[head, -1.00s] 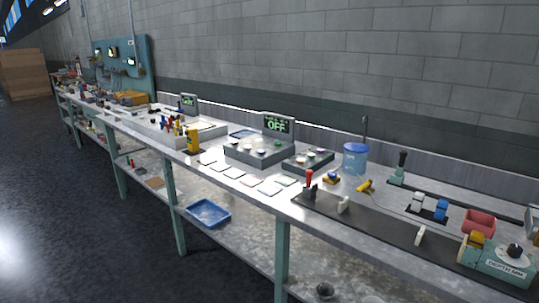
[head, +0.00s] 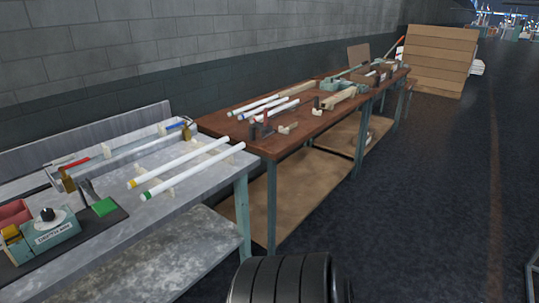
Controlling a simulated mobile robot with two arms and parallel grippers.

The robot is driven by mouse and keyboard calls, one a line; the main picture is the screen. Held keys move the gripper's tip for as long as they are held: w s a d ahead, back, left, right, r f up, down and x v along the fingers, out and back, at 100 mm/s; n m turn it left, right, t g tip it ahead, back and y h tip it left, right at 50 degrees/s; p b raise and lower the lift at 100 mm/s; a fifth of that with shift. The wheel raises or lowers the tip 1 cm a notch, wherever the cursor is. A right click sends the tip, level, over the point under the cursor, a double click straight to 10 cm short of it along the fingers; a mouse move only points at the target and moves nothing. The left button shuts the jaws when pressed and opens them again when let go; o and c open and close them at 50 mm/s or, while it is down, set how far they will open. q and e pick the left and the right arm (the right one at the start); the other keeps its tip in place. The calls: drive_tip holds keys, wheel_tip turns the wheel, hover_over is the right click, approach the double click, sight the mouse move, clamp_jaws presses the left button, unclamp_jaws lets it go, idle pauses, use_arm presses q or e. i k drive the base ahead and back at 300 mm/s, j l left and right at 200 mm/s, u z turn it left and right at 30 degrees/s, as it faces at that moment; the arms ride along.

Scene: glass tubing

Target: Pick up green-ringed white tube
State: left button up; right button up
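The green-ringed white tube (head: 193,172) lies near the front edge at the right end of the grey bench. Its green-ringed end points to the lower left. A yellow-ringed white tube (head: 182,162) lies parallel just behind it, and small pale supports show by the tubes. Neither of my grippers is in view, so I cannot see their state.
A brown table (head: 275,135) beyond the grey bench (head: 110,243) holds more white tubes and tools. A teal box (head: 50,238) and a green pad (head: 104,207) lie to the left. Dark floor (head: 430,200) is open on the right. Stacked wood (head: 437,60) stands far back.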

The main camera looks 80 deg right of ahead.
sight(147, 194)
drive_tip(key=z, duration=2.05)
drive_tip(key=i+l+u, duration=0.15)
drive_tip(key=u, duration=0.3)
drive_tip(key=i+l+u, duration=0.15)
drive_tip(key=u, duration=0.25)
drive_tip(key=i+l+u, duration=0.1)
drive_tip(key=l+u, duration=0.35)
drive_tip(key=j, duration=0.1)
